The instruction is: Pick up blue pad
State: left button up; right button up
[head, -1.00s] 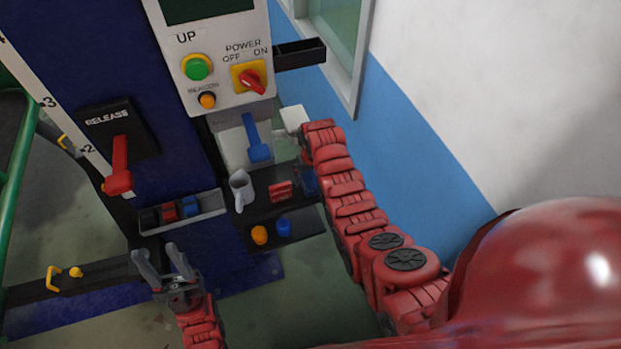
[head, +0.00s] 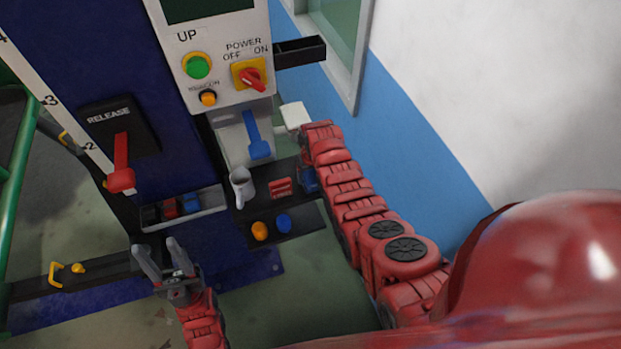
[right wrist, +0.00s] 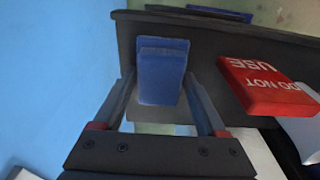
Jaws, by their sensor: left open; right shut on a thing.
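The blue pad (right wrist: 161,72) stands between the two fingers of my right gripper (right wrist: 160,94) in the right wrist view, at the edge of a dark shelf. The right gripper is shut on it. In the head view only part of the blue pad (head: 310,179) shows beside my right forearm, which hides most of the right gripper. My left gripper (head: 163,263) is open and empty, low in front of the blue column.
A red block marked DO NOT USE (right wrist: 265,86) lies close right of the pad. A grey mug (head: 242,187) stands on the same shelf (head: 256,208). A small tray (head: 208,201) holds coloured pieces. A blue lever (head: 257,135) hangs above. The blue and white wall is close on the right.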

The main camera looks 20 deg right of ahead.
aim_at(310, 174)
jog(key=shift+c, duration=0.7)
jog(key=shift+r, duration=0.1)
jog(key=shift+r+b, duration=0.5)
jog(key=shift+b, duration=0.05)
notch_tip(310, 174, up, 2)
jog(key=shift+w+r+b, duration=0.1)
jog(key=shift+b, duration=0.9)
jog(key=s, duration=0.1)
jog(key=s+a+b, duration=0.1)
jog(key=s, duration=0.2)
jog(key=shift+s+a+r, duration=0.15)
jog(key=shift+s+a, duration=0.1)
jog(key=shift+s, duration=0.15)
jog(key=s+a+r+p, duration=0.1)
jog(key=s+a+p, duration=0.2)
jog(key=s+p, duration=0.3)
jog(key=shift+s+r, duration=0.2)
jog(key=shift+s, duration=2.15)
jog(key=shift+a, duration=0.1)
